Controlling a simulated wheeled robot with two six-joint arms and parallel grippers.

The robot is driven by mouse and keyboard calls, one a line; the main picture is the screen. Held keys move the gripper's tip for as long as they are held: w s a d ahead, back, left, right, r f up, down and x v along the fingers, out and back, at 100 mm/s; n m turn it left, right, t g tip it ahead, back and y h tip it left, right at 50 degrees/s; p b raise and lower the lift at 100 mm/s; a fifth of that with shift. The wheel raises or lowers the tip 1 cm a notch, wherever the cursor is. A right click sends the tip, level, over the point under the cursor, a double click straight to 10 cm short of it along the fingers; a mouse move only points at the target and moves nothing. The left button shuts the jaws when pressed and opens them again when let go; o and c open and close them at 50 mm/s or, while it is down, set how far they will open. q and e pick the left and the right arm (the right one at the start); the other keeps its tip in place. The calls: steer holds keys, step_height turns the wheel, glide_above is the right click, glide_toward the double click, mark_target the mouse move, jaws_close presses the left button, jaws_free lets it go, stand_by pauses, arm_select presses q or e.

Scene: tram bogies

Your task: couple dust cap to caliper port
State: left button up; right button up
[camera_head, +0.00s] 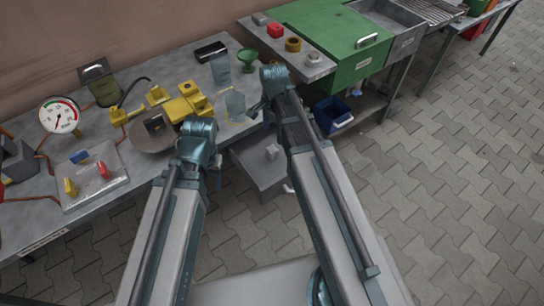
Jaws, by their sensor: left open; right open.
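A yellow caliper-like body (188,103) lies on the bench beside a brown disc (152,132). I cannot make out its port. No part is clearly the dust cap; a small red piece (103,169) and a small yellow piece (70,187) stand on a grey plate (93,190). My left gripper (216,178) is mostly hidden behind its own wrist, at the bench's front edge, below the yellow body in the picture. My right gripper (257,107) is open, near the clear cup at the bench's right end. I see nothing held in either.
A dial gauge (60,115) and green jar (102,85) stand at left. A clear cup (235,105), green funnel (247,59) and black box (210,51) are at the bench's right. A green cabinet (325,40) stands beyond; a blue bin (332,114) sits below.

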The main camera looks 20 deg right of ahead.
mark_target(272, 149)
step_height(272, 149, down, 6)
steer(key=b, duration=0.4)
steer(key=shift+r, duration=0.15)
steer(key=shift+b, duration=0.35)
steer(key=f+b, duration=0.5)
steer(key=shift+w+a+f, duration=0.1)
steer(key=shift+a+f, duration=0.1)
steer(key=shift+r, duration=0.1)
steer(key=shift+c, duration=0.3)
jaws_close()
steer(key=shift+r, duration=0.1)
